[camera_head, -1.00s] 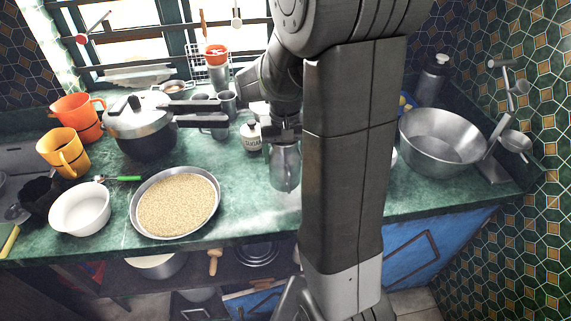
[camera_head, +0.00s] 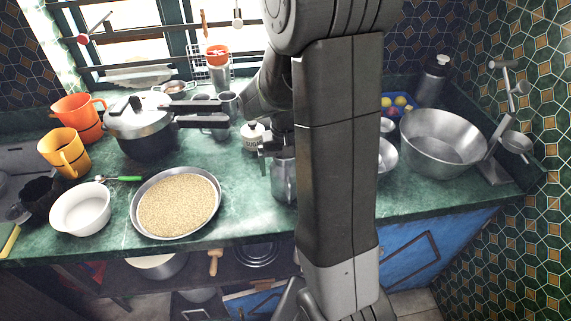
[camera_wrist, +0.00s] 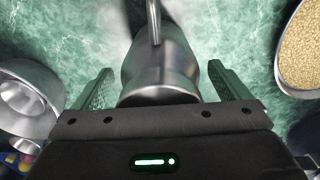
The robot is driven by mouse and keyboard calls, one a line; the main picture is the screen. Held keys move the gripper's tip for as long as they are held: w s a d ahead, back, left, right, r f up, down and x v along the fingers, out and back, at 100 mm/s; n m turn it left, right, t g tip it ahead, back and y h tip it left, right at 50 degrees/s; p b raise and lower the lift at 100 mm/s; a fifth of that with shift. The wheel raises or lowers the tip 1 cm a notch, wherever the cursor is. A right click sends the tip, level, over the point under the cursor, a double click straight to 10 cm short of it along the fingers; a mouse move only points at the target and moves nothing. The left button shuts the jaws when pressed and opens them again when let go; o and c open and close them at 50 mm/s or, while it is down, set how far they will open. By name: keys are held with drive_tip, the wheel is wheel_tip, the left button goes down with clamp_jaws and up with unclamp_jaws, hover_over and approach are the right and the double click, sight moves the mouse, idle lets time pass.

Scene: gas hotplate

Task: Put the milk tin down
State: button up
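The milk tin (camera_head: 281,181) is a plain grey metal vessel near the middle of the green counter, partly hidden behind my arm in the head view. It looks upright and seems to stand on the counter. In the wrist view the tin (camera_wrist: 162,72) lies between the two fingers, with a bar-like handle pointing away from me. My gripper (camera_wrist: 160,69) is open around it, with a narrow gap visible on each side. In the head view my gripper (camera_head: 274,147) is at the tin's upper part, mostly hidden by my arm.
A wide pan of grain (camera_head: 177,203) lies left of the tin. A labelled white canister (camera_head: 252,136) and metal cups stand behind. A large steel basin (camera_head: 442,143) and smaller metal bowl (camera_head: 387,157) are right. Some counter is clear between pan and tin.

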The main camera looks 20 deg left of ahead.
wheel_tip(320, 180, up, 12)
drive_tip(key=shift+r, duration=0.15)
idle(0.5)
wheel_tip(320, 180, down, 12)
drive_tip(key=shift+f, duration=0.1)
drive_tip(key=shift+w+r, duration=0.1)
drive_tip(key=shift+r, duration=1.6)
